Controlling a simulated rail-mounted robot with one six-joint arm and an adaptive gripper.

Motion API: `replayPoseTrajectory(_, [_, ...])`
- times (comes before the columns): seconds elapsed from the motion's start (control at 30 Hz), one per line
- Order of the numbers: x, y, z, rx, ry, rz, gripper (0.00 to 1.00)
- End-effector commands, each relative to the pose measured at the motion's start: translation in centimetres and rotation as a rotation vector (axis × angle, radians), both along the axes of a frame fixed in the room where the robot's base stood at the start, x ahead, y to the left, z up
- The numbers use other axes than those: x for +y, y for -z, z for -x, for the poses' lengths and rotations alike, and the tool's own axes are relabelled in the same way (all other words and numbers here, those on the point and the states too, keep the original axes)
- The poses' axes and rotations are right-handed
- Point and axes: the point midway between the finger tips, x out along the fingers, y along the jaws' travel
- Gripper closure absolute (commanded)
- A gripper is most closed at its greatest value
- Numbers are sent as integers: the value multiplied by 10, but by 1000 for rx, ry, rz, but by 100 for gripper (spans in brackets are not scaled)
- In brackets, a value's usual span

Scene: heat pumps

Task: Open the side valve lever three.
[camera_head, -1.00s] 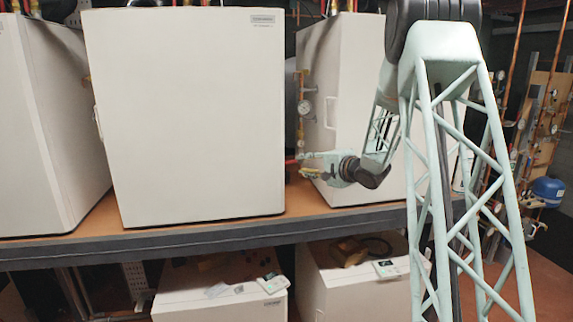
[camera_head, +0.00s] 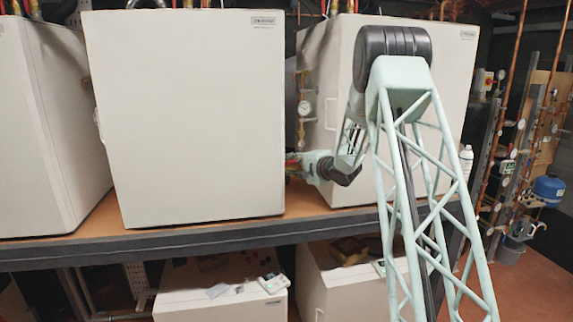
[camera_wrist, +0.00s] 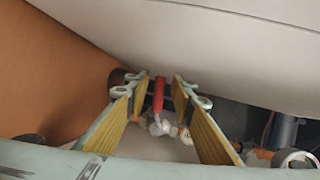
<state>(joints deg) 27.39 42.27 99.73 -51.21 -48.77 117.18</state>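In the wrist view a valve lever with a red handle (camera_wrist: 158,94) stands between the two fingers of my gripper (camera_wrist: 161,77), above a pale metal valve body (camera_wrist: 160,125). The yellow-padded fingers are apart, one on each side of the handle. The gripper is open, and I see gaps beside the handle. In the head view my gripper (camera_head: 293,167) reaches into the gap between two white heat pumps. Its tips are partly hidden at the edge of the middle unit, and the lever is not clear there. I cannot tell which numbered lever this is.
The middle heat pump (camera_head: 195,120) and the right heat pump (camera_head: 330,100) stand close on both sides of the gap. A gauge (camera_head: 305,108) on piping is above my gripper. The wooden shelf (camera_head: 250,222) lies below. More piping is at the far right.

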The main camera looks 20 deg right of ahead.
Motion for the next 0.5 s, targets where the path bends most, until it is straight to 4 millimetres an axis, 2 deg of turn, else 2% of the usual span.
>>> replayPoseTrajectory(0.2, [3,4,-14,1,0,0,77])
replayPoseTrajectory(0.5, [3,4,-19,0,0,1,77])
